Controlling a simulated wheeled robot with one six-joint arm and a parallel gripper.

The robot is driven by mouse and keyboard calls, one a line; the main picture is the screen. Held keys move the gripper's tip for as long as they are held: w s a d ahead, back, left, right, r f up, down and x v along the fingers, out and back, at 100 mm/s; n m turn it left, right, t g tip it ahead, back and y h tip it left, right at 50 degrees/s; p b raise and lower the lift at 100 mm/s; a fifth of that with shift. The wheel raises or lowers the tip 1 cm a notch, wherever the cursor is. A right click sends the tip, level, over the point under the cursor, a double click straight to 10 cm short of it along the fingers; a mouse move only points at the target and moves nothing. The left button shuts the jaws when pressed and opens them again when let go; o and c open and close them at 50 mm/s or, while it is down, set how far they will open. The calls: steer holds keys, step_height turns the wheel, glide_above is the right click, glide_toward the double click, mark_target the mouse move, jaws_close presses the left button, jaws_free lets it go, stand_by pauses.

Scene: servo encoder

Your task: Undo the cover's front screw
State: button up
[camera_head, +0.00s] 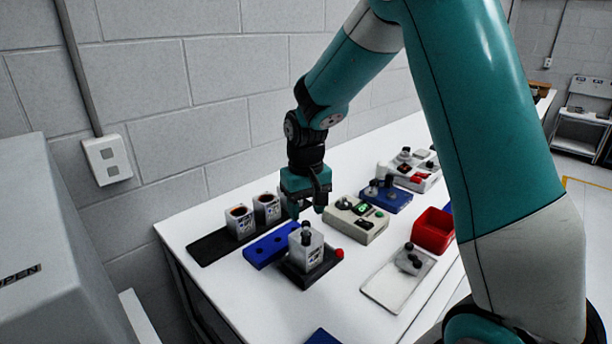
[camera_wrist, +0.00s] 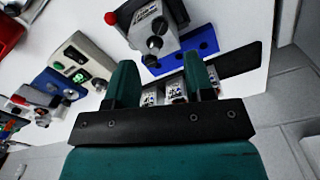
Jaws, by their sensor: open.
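A pale servo unit (camera_head: 311,255) stands upright in a black fixture (camera_head: 300,277) near the table's front left. Two black screw knobs (camera_head: 306,236) stand on its cover. In the wrist view the unit (camera_wrist: 147,13) is at the top, with both knobs (camera_wrist: 155,43) showing beyond the fingertips. I cannot tell for sure which knob is the front screw. My gripper (camera_head: 307,211) is open and empty, pointing down just behind and above the unit. Its two fingers also show in the wrist view (camera_wrist: 160,68), apart from the unit.
A blue block with holes (camera_head: 262,252) lies left of the fixture. A box with a green display (camera_head: 347,225), a red bin (camera_head: 432,232) and a white tray (camera_head: 385,295) holding a grey part are to the right.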

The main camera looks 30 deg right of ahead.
step_height(320, 180, up, 10)
steer(key=shift+b, duration=0.4)
steer(key=shift+f, duration=0.15)
